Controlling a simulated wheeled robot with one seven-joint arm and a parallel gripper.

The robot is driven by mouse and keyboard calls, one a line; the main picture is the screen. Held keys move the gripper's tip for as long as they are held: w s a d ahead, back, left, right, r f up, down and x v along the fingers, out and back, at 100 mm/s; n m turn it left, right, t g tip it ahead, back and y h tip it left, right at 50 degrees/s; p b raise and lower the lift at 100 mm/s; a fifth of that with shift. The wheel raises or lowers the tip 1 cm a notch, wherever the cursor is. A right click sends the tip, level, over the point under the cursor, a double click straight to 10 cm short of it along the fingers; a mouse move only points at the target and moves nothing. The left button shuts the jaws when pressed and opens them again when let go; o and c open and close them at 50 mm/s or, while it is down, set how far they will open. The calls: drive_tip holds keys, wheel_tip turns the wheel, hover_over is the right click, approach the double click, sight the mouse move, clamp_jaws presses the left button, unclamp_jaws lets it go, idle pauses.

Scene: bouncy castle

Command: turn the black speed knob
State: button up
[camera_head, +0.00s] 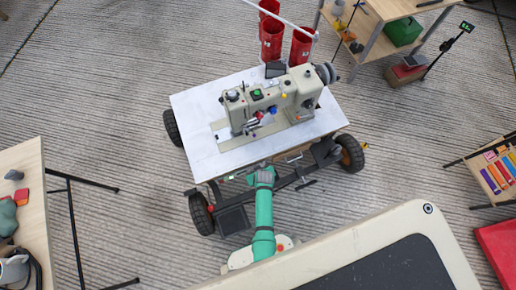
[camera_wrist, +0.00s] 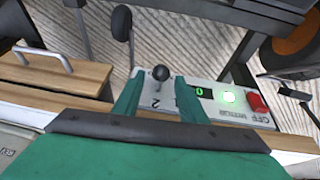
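The black speed knob (camera_wrist: 161,73) is a small round ball-like knob on a pale control panel (camera_wrist: 225,84). A "2" is printed below it. My gripper (camera_wrist: 159,80) is open, with one green finger on each side of the knob in the wrist view. I see a gap on both sides and cannot tell whether the fingertips reach down to the knob's depth. In the head view my gripper (camera_head: 263,170) is at the front edge of the sewing machine table; the knob is too small or hidden there.
Right of the knob, the panel carries a green display (camera_wrist: 203,93) reading 0, a lit green light (camera_wrist: 228,97) and a red switch (camera_wrist: 257,103) marked OFF. A wooden drawer (camera_wrist: 55,72) with a metal handle is at left. A sewing machine (camera_head: 275,100) stands on the white tabletop (camera_head: 205,150).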

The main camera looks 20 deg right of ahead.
clamp_jaws()
drive_tip(key=shift+d, duration=0.1)
drive_tip(key=shift+w+d+f+m+y, duration=0.1)
drive_tip(key=shift+d+m+y, duration=0.3)
drive_tip(key=shift+y, duration=0.8)
drive_tip(key=y, duration=0.1)
drive_tip(key=d+y, duration=0.1)
drive_tip(key=y, duration=0.1)
drive_tip(key=shift+d+f, duration=0.25)
drive_tip(key=shift+f, duration=0.05)
drive_tip(key=shift+y, duration=0.3)
